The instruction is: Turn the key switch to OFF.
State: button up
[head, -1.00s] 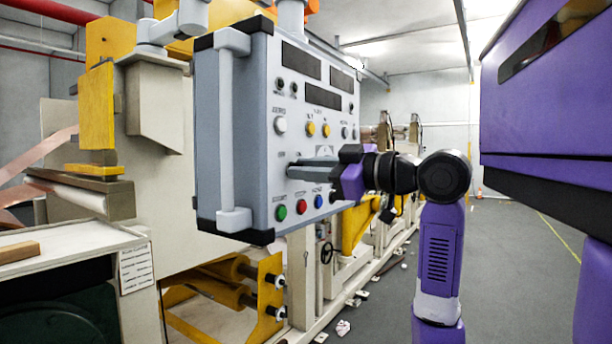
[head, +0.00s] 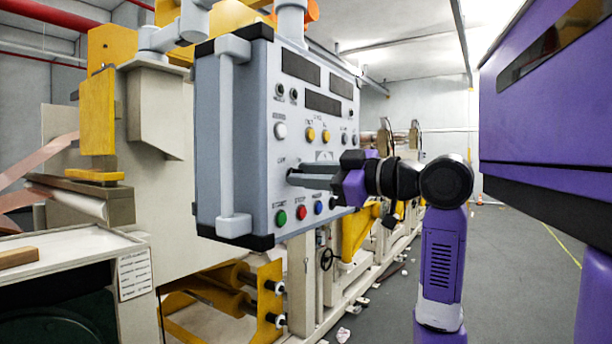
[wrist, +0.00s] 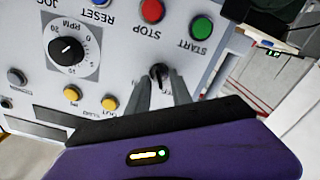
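The key switch (wrist: 159,72) is a small dark key in a round lock on the grey control panel, seen upside down in the wrist view. My gripper (wrist: 160,76) has its two grey fingers apart, one tip on each side of the key. A gap shows between the fingers and the key, so it is not clasped. In the head view my gripper (head: 292,177) reaches the panel face (head: 262,110) from the right, above the green, red and blue buttons. The fingers hide the key there. I cannot read the key's position marks.
The green START button (wrist: 201,27), red STOP button (wrist: 152,10) and the RPM dial (wrist: 67,51) are close by on the panel. Yellow buttons (wrist: 109,102) lie on the other side. A light handle bar (head: 229,130) runs along the panel's left edge.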

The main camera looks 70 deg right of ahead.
jog(key=b+v, duration=0.1)
jog(key=v, duration=0.6)
jog(key=shift+s, duration=0.3)
